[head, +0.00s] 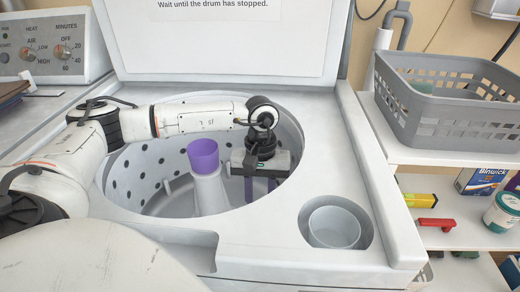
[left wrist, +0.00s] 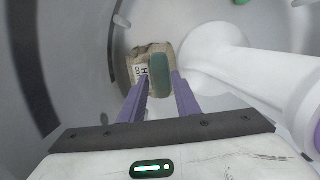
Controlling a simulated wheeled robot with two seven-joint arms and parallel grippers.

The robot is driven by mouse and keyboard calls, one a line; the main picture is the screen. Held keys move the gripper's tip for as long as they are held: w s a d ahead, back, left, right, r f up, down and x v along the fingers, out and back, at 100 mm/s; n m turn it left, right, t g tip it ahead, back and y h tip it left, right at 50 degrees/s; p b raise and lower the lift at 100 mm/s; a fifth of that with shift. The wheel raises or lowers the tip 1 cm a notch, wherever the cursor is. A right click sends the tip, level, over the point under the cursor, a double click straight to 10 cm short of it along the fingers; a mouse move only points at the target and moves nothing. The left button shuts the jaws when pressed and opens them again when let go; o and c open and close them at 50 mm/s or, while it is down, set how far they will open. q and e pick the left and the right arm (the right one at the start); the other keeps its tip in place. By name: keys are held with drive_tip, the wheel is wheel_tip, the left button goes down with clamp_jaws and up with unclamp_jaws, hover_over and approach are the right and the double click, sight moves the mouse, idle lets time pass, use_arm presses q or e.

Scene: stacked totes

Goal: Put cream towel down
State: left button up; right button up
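My left gripper (head: 262,190) reaches down into the washer drum, right of the central post. In the left wrist view its two purple fingers (left wrist: 161,82) stand apart, with a cream towel (left wrist: 164,48) filling the gap between their tips. The towel is a small bundle with a dark green patch facing the camera and printed dark letters on its left part. The fingers appear shut on it, touching both sides of the green part. The bundle's underside is hidden, so I cannot tell whether it touches the drum floor. The head view does not show the towel. My right gripper is not in view.
The perforated drum (head: 140,178) surrounds the gripper. A white post with a purple cap (head: 203,154) stands close by on the left. The lid (head: 225,45) is up behind. A grey basket (head: 450,115) sits on a shelf at right. A green thing (left wrist: 240,2) shows in the drum.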

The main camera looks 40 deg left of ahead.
use_arm(q)
wheel_tip(320, 180, up, 13)
drive_tip(key=w+p, duration=0.1)
drive_tip(key=shift+a+f, duration=0.2)
drive_tip(key=shift+a, duration=0.25)
idle(0.5)
